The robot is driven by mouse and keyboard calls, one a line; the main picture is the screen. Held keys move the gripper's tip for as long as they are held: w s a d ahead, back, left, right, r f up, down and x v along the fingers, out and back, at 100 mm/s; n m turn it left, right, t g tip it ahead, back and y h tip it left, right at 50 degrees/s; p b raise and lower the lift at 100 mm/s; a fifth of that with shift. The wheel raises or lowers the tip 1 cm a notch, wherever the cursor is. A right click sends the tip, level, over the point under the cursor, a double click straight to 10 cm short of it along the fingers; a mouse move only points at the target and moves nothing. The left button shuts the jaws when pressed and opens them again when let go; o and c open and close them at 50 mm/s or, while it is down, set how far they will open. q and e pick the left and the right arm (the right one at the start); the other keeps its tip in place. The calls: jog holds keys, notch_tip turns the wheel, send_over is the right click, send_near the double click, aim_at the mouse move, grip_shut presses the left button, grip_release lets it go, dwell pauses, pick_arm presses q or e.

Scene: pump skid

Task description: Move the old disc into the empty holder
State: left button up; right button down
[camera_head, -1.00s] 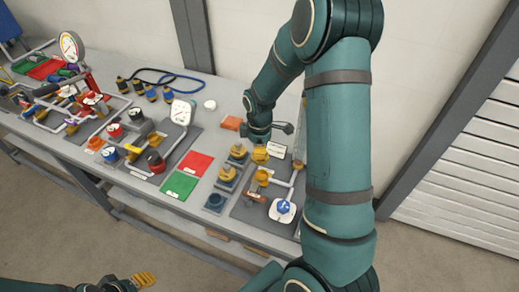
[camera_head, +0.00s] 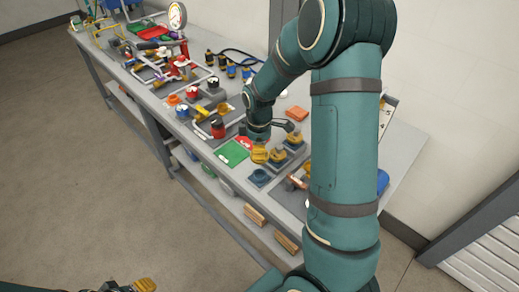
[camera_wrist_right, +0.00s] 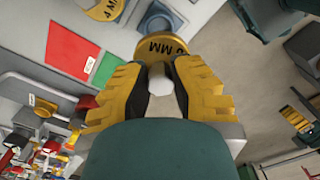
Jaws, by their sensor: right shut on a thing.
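My right gripper (camera_head: 260,153) is shut on a yellow disc (camera_wrist_right: 160,46), taken as the old disc. Its label ends in "MM"; the number is partly hidden. The gripper is above the bench, just behind the empty blue-grey holder (camera_head: 258,177) in the head view. In the wrist view a holder (camera_wrist_right: 153,16) shows partly behind the held disc. Two other holders carry yellow discs, one farther back (camera_head: 295,138) and one nearer (camera_head: 278,154); a disc marked "4 MM" (camera_wrist_right: 103,8) shows in the wrist view. My left gripper (camera_head: 145,285) is at the bottom edge, mostly cut off.
A green mat (camera_head: 231,154) and a red mat (camera_head: 245,142) lie left of the holders. Pipework with gauges and valves fills the bench farther left. An orange block (camera_head: 297,113) lies at the back. My right arm hides much of the bench's right end.

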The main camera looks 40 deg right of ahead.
jog(key=shift+w+d+f+b, duration=0.15)
jog(key=shift+f+b, duration=0.25)
jog(key=shift+f, duration=0.3)
notch_tip(320, 180, down, 2)
jog(key=shift+b, duration=0.8)
notch_tip(320, 180, down, 2)
jog(key=shift+f+b, duration=0.2)
jog(key=shift+b, duration=0.65)
jog(key=shift+r, duration=0.1)
jog(key=shift+f+b, duration=1.2)
jog(key=shift+f, duration=0.5)
jog(key=c, duration=0.9)
grip_release()
